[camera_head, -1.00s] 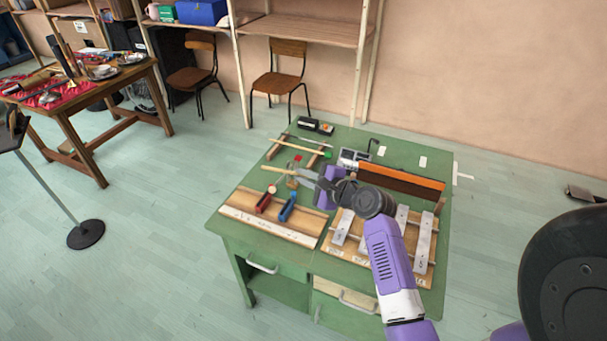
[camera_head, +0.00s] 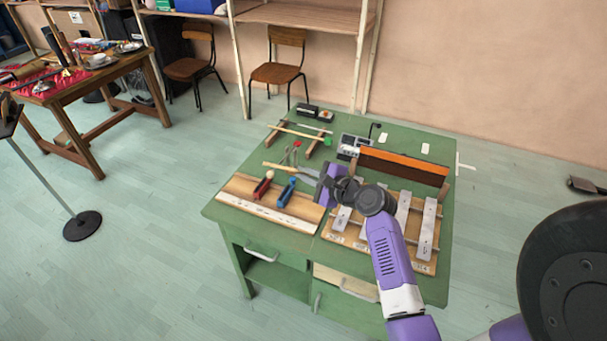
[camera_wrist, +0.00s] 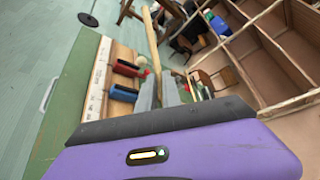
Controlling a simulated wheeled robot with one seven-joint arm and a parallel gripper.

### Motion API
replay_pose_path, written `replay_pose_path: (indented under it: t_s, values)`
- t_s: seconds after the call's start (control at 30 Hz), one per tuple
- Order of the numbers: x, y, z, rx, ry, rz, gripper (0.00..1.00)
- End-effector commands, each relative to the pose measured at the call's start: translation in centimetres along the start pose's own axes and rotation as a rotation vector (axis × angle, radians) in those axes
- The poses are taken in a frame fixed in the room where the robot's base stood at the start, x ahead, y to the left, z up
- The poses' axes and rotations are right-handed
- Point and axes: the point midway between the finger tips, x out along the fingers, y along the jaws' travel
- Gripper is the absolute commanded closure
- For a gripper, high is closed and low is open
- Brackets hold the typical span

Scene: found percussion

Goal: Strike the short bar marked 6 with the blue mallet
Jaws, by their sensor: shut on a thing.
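My gripper (camera_head: 306,178) is shut on a pale wooden stick (camera_head: 277,166) and holds it above the green bench, pointing left. The stick also shows between the fingers in the wrist view (camera_wrist: 151,38). I cannot see a blue head on it; its far end is hidden by the gripper. Several silver bars (camera_head: 428,228) lie on a wooden frame at the bench's right front, to the right of my gripper. My arm covers part of them. The labels below them are too small to read, so I cannot tell which bar is 6.
A wooden board (camera_head: 240,194) with a red block (camera_head: 262,188) and a blue block (camera_head: 287,189) lies left of the bars. A green-headed stick (camera_head: 300,131) lies on rails behind. An orange-topped dark panel (camera_head: 402,168) stands behind the bars.

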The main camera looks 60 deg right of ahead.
Motion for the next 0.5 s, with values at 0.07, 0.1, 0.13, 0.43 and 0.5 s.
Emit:
replay_pose_path:
  t_s: [0.07, 0.1, 0.13, 0.43, 0.5]
  values:
    - [0.5, 1.4, -1.4, 0.029, -0.016, -0.009, 1.0]
    - [0.5, 1.7, -1.8, 0.042, -0.024, -0.014, 1.0]
    - [0.6, 1.9, -2.1, 0.053, -0.03, -0.016, 1.0]
    - [0.6, 2.6, -3.2, 0.121, -0.072, -0.037, 1.0]
    - [0.5, 2.2, -3.0, 0.121, -0.072, -0.036, 1.0]
